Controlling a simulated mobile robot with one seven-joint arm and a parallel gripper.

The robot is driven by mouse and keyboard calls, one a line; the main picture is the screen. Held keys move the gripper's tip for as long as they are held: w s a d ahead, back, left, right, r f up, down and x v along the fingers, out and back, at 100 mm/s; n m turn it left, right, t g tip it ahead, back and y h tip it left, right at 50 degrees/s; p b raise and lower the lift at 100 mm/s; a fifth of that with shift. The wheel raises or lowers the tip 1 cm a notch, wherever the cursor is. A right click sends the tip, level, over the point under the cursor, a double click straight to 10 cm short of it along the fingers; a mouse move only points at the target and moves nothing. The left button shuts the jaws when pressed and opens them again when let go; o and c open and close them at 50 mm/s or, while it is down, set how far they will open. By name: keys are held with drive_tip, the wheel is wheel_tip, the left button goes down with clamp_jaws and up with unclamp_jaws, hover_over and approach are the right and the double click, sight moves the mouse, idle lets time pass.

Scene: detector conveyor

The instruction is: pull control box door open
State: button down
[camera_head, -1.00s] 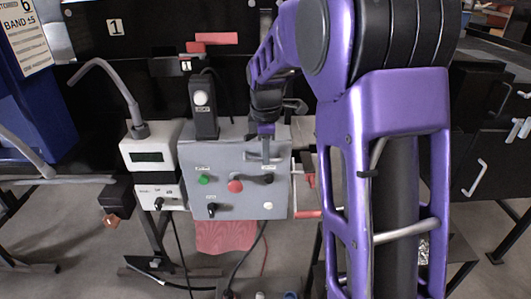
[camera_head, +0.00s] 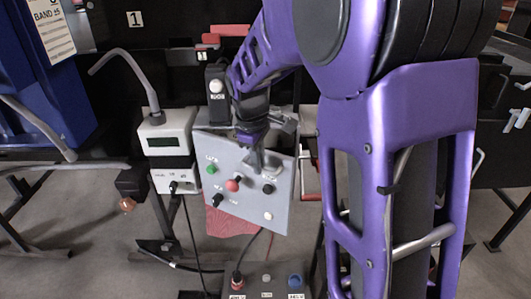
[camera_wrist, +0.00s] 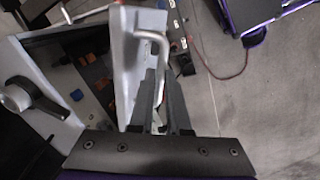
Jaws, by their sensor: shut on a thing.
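The control box door (camera_head: 245,178) is a light grey panel with a green button, a red button, black knobs and a white button. In the head view it stands swung out at an angle. In the wrist view the door (camera_wrist: 130,75) shows edge-on, with the box's dark inside (camera_wrist: 80,75) exposed to its left. A grey bar handle (camera_wrist: 155,45) stands off the door. My gripper (camera_wrist: 160,100) has its fingers shut on this handle. In the head view my gripper (camera_head: 255,140) is at the door's upper part and hides some of it.
A white instrument with a dark display (camera_head: 167,138) and a bent grey arm stands left of the box. A black unit with a white button (camera_head: 216,88) sits above it. A grey button panel (camera_head: 265,282) is below. A cable hangs near the door.

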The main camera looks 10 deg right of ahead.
drive_tip(key=s+a+m+g+p, duration=0.1)
drive_tip(key=a+m, duration=0.4)
drive_tip(key=a, duration=0.6)
drive_tip(key=s+a+m+p, duration=0.3)
drive_tip(key=a+m, duration=0.3)
drive_tip(key=a, duration=0.5)
drive_tip(key=shift+s+a+g+h, duration=0.4)
drive_tip(key=shift+s, duration=0.15)
drive_tip(key=shift+m, duration=0.3)
drive_tip(key=c, duration=0.9)
unclamp_jaws()
drive_tip(key=a+r+p, duration=0.1)
drive_tip(key=r, duration=0.4)
drive_tip(key=a+r, duration=0.1)
drive_tip(key=r, duration=0.5)
drive_tip(key=a+r+p, duration=0.1)
drive_tip(key=r, duration=0.5)
drive_tip(key=shift+w+r+p, duration=0.1)
drive_tip(key=shift+p, duration=0.2)
